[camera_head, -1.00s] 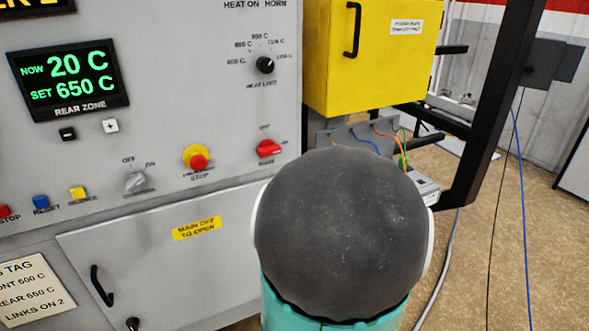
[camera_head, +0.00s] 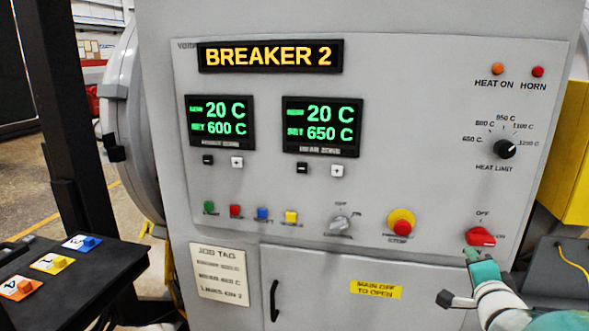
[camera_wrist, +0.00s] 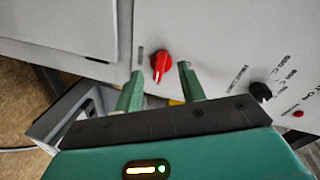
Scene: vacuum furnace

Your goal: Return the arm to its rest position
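My gripper (camera_head: 456,275) is at the lower right of the head view, in front of the grey control cabinet (camera_head: 420,130). It is just below the red main switch (camera_head: 480,237). In the wrist view my gripper (camera_wrist: 161,70) has its two green fingers spread, with nothing held between them. The red switch (camera_wrist: 160,65) shows between and beyond the fingertips. Whether a finger touches the switch or panel I cannot tell. Most of my arm is outside the head view.
The BREAKER 2 display (camera_head: 270,56) tops the panel. A yellow box (camera_head: 570,160) stands at the right edge. A dark table with colored numbered blocks (camera_head: 50,263) is at the lower left, beside a black post (camera_head: 65,120). Open floor shows behind the post.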

